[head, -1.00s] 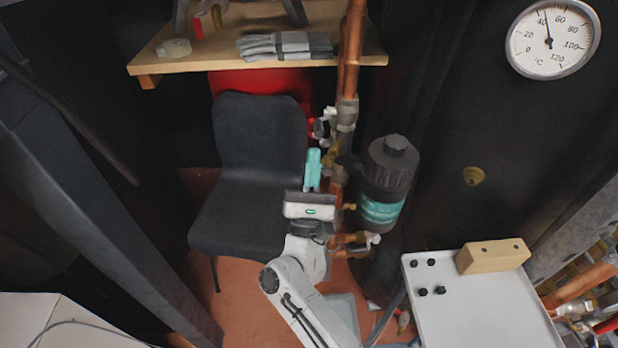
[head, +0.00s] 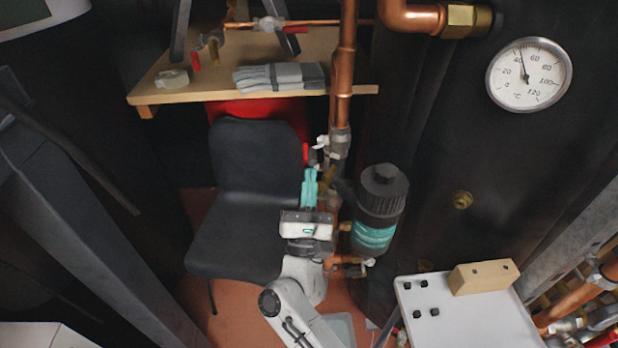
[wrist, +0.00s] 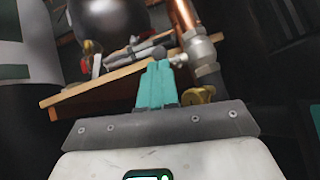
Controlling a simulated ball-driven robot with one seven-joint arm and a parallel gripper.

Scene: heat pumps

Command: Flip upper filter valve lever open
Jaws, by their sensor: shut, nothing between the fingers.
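The upper filter valve (head: 339,146) sits on the vertical copper pipe above the black filter (head: 381,195) with its teal band. A small pale lever (head: 321,143) with red beside it sticks out on the valve's left; its exact position is too small to tell. My gripper (head: 310,172) has teal fingers pressed together and empty, pointing up, just below and left of the valve. In the wrist view the fingers (wrist: 156,66) stand left of the grey valve fitting (wrist: 199,46) and a brass part (wrist: 197,95). I see no clear contact with the lever.
A wooden shelf (head: 215,88) with gloves (head: 279,77) lies behind, above a black chair (head: 255,150). A lower valve (head: 348,264) is under the filter. A white unit (head: 450,315) with a wooden block (head: 484,277) stands at the right.

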